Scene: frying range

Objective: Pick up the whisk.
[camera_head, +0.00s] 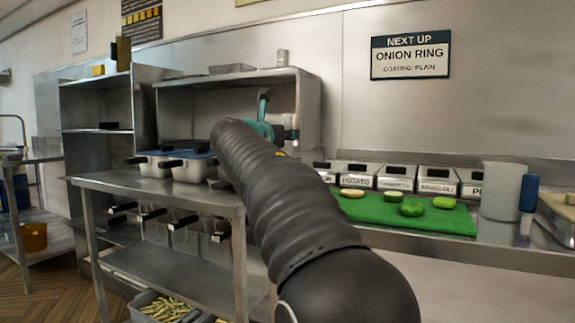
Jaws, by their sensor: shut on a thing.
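My arm, in a dark ribbed sleeve, reaches up and away from the bottom of the head view. My gripper (290,135) is at its far end, small and partly hidden by the arm, in front of the steel shelf unit. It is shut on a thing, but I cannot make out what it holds. Teal parts show at the arm's end, one standing upright; I cannot tell whether any of them belongs to the whisk. I cannot pick out the whisk with certainty anywhere in this view.
A steel table (232,197) with lidded pans (190,172) stands left of the arm. On the right counter are a green board (455,222) with several food pieces, labelled bins (437,181), a grey cylinder (502,192) and a blue-handled item (529,192). Fries lie in a low bin (143,303).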

